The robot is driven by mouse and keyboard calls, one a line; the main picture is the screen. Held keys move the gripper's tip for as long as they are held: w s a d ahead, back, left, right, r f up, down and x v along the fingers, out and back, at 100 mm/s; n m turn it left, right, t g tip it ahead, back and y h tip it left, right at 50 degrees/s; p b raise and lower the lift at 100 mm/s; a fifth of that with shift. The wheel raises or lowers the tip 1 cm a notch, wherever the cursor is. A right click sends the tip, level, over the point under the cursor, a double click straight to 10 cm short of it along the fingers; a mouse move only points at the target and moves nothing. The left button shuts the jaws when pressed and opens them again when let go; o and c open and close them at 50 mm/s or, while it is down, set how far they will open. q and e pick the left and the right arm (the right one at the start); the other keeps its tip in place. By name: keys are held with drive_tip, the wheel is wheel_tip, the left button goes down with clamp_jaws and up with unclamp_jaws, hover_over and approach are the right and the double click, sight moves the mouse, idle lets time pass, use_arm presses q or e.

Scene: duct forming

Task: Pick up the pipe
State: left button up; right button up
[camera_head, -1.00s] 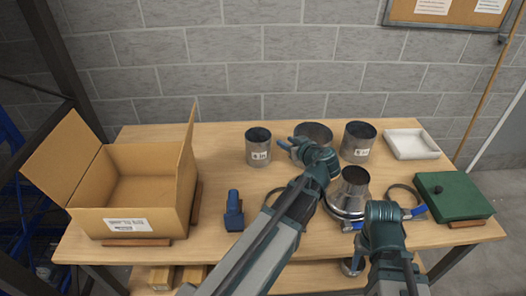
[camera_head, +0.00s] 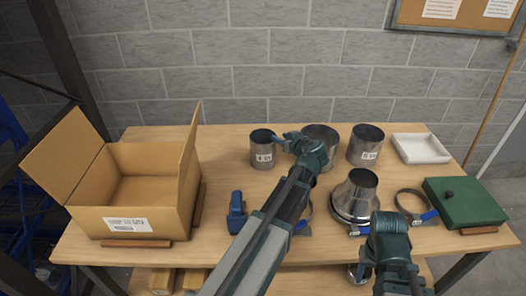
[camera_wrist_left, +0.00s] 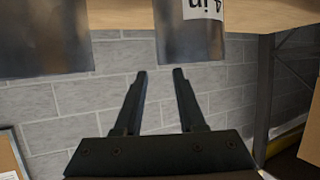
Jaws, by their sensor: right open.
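Several grey metal pipes stand upright on the table. A short pipe labelled "4 in" (camera_head: 263,150) stands left of centre; it also shows at the top of the left wrist view (camera_wrist_left: 190,38). A wider pipe (camera_head: 322,133) stands behind my left arm, and another labelled pipe (camera_head: 366,144) stands to its right. My left gripper (camera_head: 283,136) is beside the "4 in" pipe, on its right; in the left wrist view its fingers are apart and empty. My right gripper (camera_head: 375,226) is open near the flared metal piece (camera_head: 357,192); its fingertips are largely hidden by its wrist.
An open cardboard box (camera_head: 125,219) stands at the left, with a blue tool (camera_head: 236,212) beside it. A ring clamp (camera_head: 411,203), a green case (camera_head: 466,202) and a white tray (camera_head: 420,149) are at the right. Bare table lies between box and pipes.

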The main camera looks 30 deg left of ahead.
sight(272, 133)
use_arm(q)
drive_tip(key=b+x, duration=0.2)
drive_tip(key=x, duration=0.3)
drive_tip(key=shift+w+a+f, duration=0.1)
drive_tip(key=shift+f, duration=0.05)
clamp_jaws()
idle(1.2)
